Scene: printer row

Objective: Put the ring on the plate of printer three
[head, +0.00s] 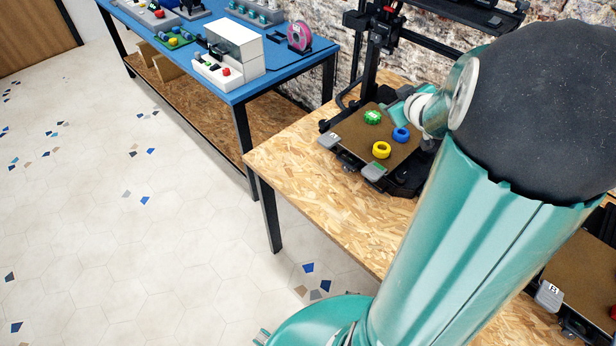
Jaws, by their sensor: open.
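A yellow ring (381,150) and a blue ring (401,134) lie on the brown plate (352,134) of the printer at the upper middle. A green toothed piece (373,117) lies on the same plate, behind the yellow ring. Part of my gripper (402,113) shows over the right side of this plate, close above the blue ring in the picture. It is open; its fingertips are not clear, and I see nothing held. Another printer's brown plate (582,268) shows at the lower right, partly behind my arm. Its front tab (549,295) has a mark that I cannot read surely.
The printers stand on a chipboard table (305,165). A blue table (300,72) at the upper left bears a white box-shaped device (235,50), a pink spool (299,37) and other items. A red thing (613,312) is cut off at the right edge. The tiled floor at left is clear.

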